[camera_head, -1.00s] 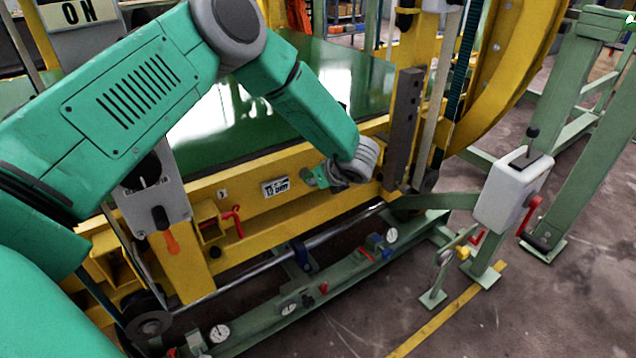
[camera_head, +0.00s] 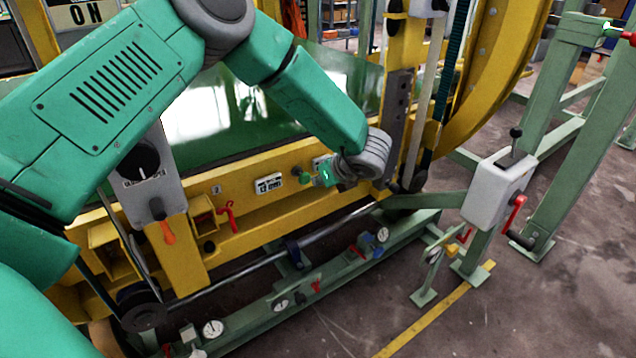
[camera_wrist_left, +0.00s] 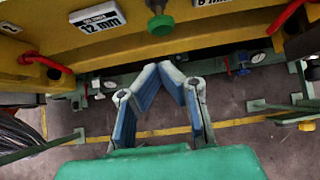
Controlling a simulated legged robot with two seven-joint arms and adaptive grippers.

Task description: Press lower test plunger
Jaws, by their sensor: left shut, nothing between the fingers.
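A green test plunger (camera_head: 304,174) with a round knob sticks out of the yellow beam (camera_head: 245,182), right of the 12 mm label (camera_head: 268,183). In the left wrist view the plunger (camera_wrist_left: 160,22) is at top centre, with a dark stem. I cannot tell from these views whether it is the lower one. My left gripper (camera_wrist_left: 170,70) is shut and empty, its blue-padded fingers meeting just below the plunger in that view, seemingly apart from it. In the head view the gripper is partly hidden by my wrist, close to the plunger. My right gripper is out of view.
A red hook (camera_head: 229,214) hangs on the beam left of the label. A green rail (camera_head: 335,272) with gauges runs below near the floor. A grey box (camera_head: 497,190) with a lever and red crank stands at right. Open floor lies in front.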

